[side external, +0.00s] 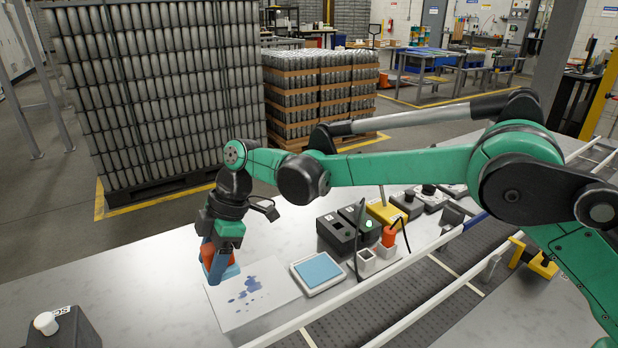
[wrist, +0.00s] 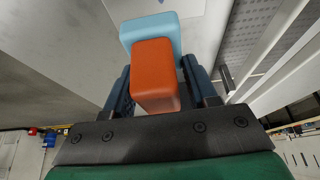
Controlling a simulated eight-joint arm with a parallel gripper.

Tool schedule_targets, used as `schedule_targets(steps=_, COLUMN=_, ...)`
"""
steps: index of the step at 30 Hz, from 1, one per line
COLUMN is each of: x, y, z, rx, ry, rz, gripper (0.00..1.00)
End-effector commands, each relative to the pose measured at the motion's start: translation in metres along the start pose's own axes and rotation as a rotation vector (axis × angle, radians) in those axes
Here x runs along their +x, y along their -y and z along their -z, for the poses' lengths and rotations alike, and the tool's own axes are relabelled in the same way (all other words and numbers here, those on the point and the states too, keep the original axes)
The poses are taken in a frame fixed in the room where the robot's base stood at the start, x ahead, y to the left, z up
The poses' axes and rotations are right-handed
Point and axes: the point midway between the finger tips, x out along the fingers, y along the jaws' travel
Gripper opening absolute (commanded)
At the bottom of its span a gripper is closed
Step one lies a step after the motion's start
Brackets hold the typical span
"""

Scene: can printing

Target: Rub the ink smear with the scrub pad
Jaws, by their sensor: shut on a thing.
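The scrub pad (wrist: 153,27) is a light blue block with an orange grip block (wrist: 155,75) on it. My gripper (side external: 217,258) is shut on the orange block, with the blue pad on its far side in the wrist view. In the side view the blue pad (side external: 222,274) hangs below my gripper, over or at the left edge of a white sheet (side external: 237,315). The ink smear (side external: 246,289) is a set of dark blue blotches on that sheet, just right of the pad. I cannot tell whether the pad touches the sheet.
A white tray with a light blue pad (side external: 318,272) lies right of the sheet. Black boxes (side external: 337,232) and an orange-topped item (side external: 389,237) stand behind it. A conveyor (side external: 400,298) with white rails runs along the right. A dark box with a white knob (side external: 62,331) is at front left.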

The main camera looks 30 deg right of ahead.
Motion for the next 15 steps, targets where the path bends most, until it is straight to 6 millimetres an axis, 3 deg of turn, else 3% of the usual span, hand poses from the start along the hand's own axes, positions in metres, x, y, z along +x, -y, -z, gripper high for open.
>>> schedule_targets(steps=15, x=0.043, y=0.000, z=-0.020, rx=0.002, ry=0.000, rz=-0.001, gripper=0.10)
